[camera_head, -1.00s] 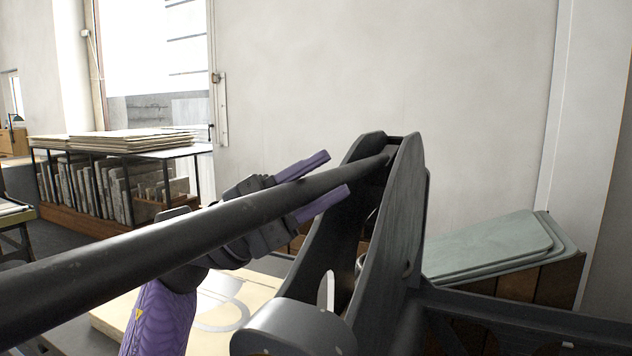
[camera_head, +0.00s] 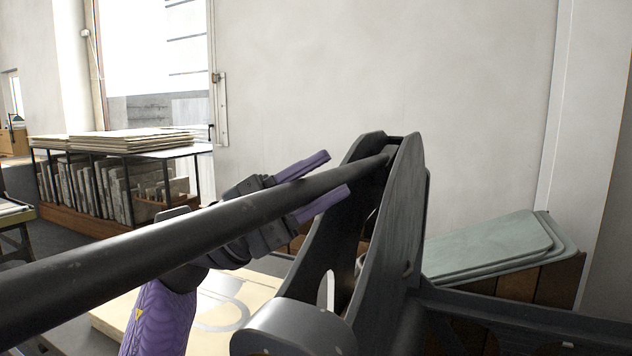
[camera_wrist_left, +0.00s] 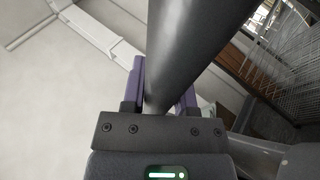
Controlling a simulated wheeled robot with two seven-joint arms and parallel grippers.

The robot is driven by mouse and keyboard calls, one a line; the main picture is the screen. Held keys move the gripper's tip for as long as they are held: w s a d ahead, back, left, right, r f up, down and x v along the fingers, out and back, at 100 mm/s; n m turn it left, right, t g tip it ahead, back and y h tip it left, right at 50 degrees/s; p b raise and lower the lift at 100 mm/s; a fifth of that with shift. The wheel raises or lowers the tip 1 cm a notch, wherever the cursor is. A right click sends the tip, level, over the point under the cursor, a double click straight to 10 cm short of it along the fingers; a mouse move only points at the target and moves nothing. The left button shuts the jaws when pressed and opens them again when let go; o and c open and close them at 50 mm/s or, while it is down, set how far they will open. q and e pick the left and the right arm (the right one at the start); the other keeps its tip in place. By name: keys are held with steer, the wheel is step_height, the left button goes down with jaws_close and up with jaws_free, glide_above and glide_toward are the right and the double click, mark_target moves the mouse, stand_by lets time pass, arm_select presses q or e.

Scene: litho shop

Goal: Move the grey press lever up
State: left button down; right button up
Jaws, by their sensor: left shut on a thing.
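The grey press lever (camera_head: 130,243) is a long dark bar. In the head view it runs from the lower left up to the slot between two upright dark press plates (camera_head: 392,220). My left gripper (camera_head: 322,183) reaches up from below, with one purple finger on each side of the lever. In the left wrist view the lever (camera_wrist_left: 195,50) passes between the fingers of the left gripper (camera_wrist_left: 161,88), which is shut on it. The lever hides part of the gripper in the head view. My right gripper is not in view.
A rack (camera_head: 110,185) of stone slabs with flat boards on top stands at the back left. Pale green sheets (camera_head: 490,250) lie on a wooden stand at the right. A light board (camera_head: 262,290) lies below the lever.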

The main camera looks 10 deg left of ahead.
arm_select(q)
steer(key=shift+r, duration=0.1)
step_height(320, 180, up, 24)
steer(key=n+t+y+p, duration=0.4)
steer(key=n+p, duration=0.5)
steer(key=p, duration=1.6)
glide_above(325, 187)
steer(key=w+d, duration=0.2)
steer(key=w, duration=0.5)
steer(key=shift+w+d+r, duration=0.1)
steer(key=shift+d, duration=0.1)
steer(key=shift+c, duration=2)
jaws_free()
steer(key=shift+a, duration=0.1)
